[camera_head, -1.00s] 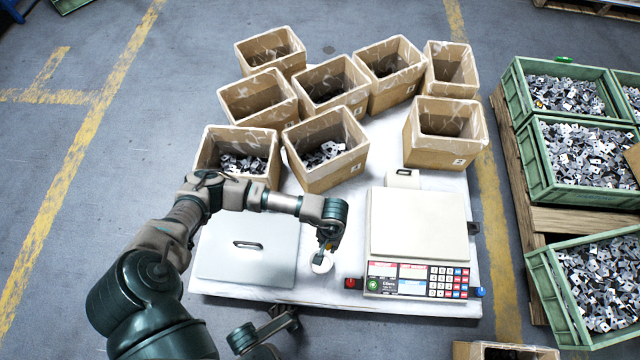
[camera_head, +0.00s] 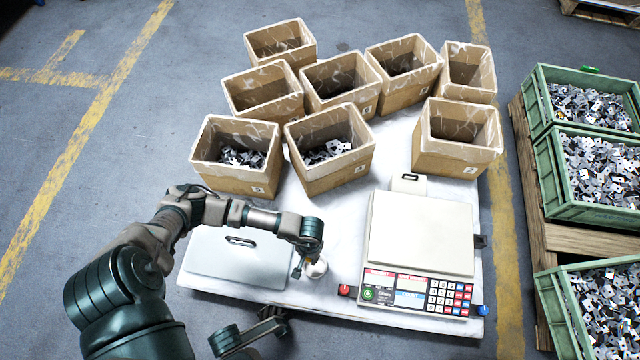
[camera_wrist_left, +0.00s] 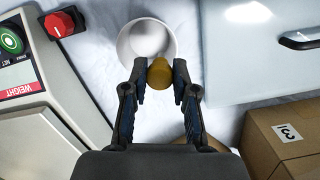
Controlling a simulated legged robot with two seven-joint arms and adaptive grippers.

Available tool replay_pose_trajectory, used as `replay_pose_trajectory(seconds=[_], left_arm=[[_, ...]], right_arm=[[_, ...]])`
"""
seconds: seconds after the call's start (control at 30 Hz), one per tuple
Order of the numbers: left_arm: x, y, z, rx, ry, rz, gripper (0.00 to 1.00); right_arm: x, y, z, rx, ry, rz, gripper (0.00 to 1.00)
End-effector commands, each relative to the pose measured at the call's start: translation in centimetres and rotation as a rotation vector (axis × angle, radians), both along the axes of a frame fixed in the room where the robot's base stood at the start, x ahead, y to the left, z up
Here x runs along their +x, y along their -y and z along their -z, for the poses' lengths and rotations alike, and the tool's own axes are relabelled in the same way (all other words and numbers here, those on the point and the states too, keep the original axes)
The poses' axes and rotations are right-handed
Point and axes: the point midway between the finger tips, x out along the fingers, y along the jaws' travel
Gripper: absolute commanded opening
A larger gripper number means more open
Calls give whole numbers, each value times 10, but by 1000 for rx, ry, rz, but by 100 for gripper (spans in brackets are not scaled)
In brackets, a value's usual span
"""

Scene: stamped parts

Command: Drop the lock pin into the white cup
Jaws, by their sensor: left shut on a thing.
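My left gripper (camera_head: 302,266) is over the front of the white table. In the left wrist view, my left gripper (camera_wrist_left: 160,85) is shut on the lock pin (camera_wrist_left: 159,73), which has a rounded amber end. The white cup (camera_wrist_left: 140,30) is right beyond the fingertips there, and the pin's end overlaps its near rim in the picture. I cannot tell the height between pin and cup. In the head view the white cup (camera_head: 318,270) stands beside the gripper, partly hidden by it. My right gripper does not show clearly.
A scale (camera_head: 420,235) with red and green buttons stands to the right of the cup. A grey lidded case (camera_head: 240,262) lies to its left. Several cardboard boxes (camera_head: 330,180) stand behind, two holding metal parts. Green crates (camera_head: 565,200) of parts are far right.

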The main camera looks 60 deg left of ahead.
Motion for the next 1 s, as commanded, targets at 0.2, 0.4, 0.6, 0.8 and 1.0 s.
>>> replay_pose_trajectory(seconds=[0.2,0.4,0.6,0.8,1.0], left_arm=[[1,0,0,-3,3,0,1],[1,-1,1,-3,2,0,56],[1,0,1,-2,2,0,56],[3,-1,-10,-2,4,0,56],[8,-6,-50,-3,7,1,56]], right_arm=[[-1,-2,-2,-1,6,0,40],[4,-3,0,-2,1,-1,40],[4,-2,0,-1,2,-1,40],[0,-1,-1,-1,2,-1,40],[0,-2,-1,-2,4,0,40]])
